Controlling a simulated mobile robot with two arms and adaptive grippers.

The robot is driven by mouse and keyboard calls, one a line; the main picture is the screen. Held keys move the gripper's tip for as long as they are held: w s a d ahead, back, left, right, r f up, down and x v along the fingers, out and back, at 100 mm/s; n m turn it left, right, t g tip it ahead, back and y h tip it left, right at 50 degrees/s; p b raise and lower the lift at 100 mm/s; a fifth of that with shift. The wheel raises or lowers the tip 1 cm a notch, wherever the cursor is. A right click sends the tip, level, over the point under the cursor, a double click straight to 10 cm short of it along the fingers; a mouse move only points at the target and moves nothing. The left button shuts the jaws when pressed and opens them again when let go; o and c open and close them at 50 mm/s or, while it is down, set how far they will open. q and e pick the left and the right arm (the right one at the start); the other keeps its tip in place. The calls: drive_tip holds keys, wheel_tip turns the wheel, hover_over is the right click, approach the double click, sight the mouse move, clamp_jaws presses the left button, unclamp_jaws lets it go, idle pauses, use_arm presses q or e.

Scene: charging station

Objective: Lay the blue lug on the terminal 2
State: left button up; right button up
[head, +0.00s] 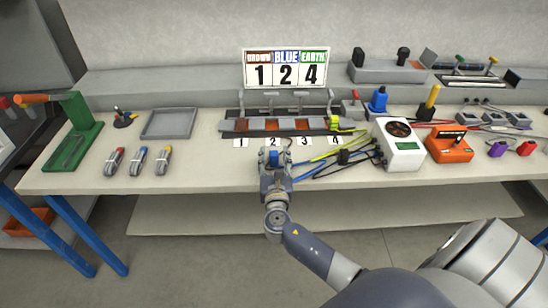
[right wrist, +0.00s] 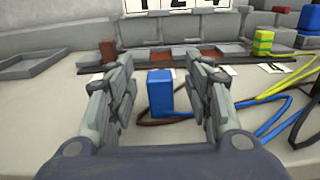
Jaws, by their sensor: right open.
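The blue lug (head: 273,157) is a small upright blue block near the front of the bench. In the right wrist view the lug (right wrist: 160,93) stands between the two fingers, with a gap on each side. My right gripper (right wrist: 163,80) is open around it; in the head view the gripper (head: 274,168) reaches in from the front. Terminal 2 is the part of the terminal strip (head: 256,125) behind the number 2 label (head: 273,142), straight beyond the lug. My left gripper is not in view.
A sign (head: 286,69) reads brown 1, blue 2, earth 4. A yellow-green lug (head: 334,123) is at the strip's right end, near label 4. Loose cables (head: 335,158) lie to the right, by a white meter (head: 403,155).

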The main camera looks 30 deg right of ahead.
drive_tip(key=x, duration=0.2)
drive_tip(key=shift+w, duration=0.25)
drive_tip(key=c, duration=1)
